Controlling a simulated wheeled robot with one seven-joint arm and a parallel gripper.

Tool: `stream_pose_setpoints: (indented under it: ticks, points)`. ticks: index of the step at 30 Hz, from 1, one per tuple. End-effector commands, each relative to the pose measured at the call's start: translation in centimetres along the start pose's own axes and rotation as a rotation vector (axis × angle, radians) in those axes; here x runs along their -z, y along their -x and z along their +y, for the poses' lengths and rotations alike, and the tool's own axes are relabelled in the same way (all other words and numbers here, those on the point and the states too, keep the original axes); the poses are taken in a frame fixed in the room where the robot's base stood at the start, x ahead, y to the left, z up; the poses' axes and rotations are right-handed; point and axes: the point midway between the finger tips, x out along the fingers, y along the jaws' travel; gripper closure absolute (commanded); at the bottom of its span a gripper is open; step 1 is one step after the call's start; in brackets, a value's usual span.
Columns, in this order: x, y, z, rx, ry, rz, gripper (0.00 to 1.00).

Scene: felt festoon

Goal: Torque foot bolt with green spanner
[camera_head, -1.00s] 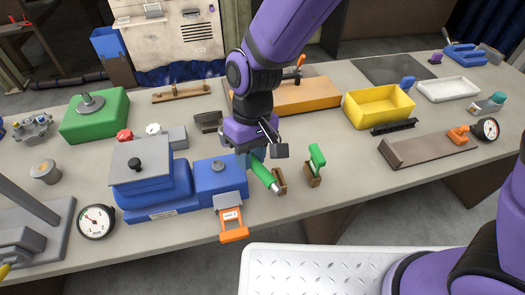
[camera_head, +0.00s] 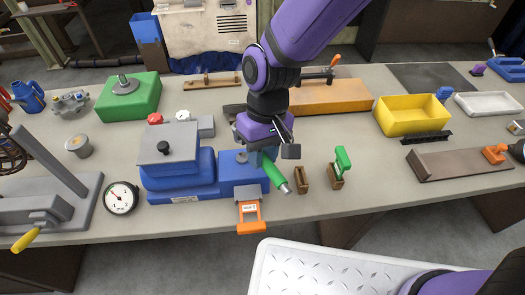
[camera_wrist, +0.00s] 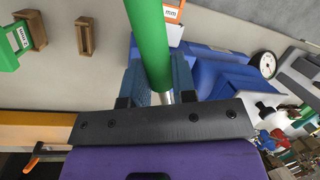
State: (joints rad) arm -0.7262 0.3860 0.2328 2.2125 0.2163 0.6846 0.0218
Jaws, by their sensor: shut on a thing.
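My gripper (camera_head: 265,157) is shut on a green-handled tool (camera_head: 273,174) with a silver end, seemingly the green spanner. In the wrist view the green handle (camera_wrist: 149,45) lies between my blue fingers (camera_wrist: 160,88), with a bit of silver metal showing beside the right finger. In the head view the tool slants down to the right, just right of the low block of the blue machine (camera_head: 185,170). I cannot tell whether it touches the machine. The foot bolt cannot be made out.
An empty-looking wooden holder (camera_head: 303,179) and another holding a green tool (camera_head: 341,160) stand to the right. A dial gauge (camera_head: 121,198) is left of the machine. A yellow bin (camera_head: 412,115) stands farther right.

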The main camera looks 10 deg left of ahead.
Motion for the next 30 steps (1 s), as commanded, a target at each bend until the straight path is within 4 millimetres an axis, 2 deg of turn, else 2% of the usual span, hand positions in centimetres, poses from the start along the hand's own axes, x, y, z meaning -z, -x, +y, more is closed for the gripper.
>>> stream_pose_setpoints:
  ticks: [15,30]
  points:
    - [0.6,-3.8,0.8,0.0,0.0,0.0,1.0]
    - [0.7,-4.3,0.8,0.0,0.0,0.0,1.0]
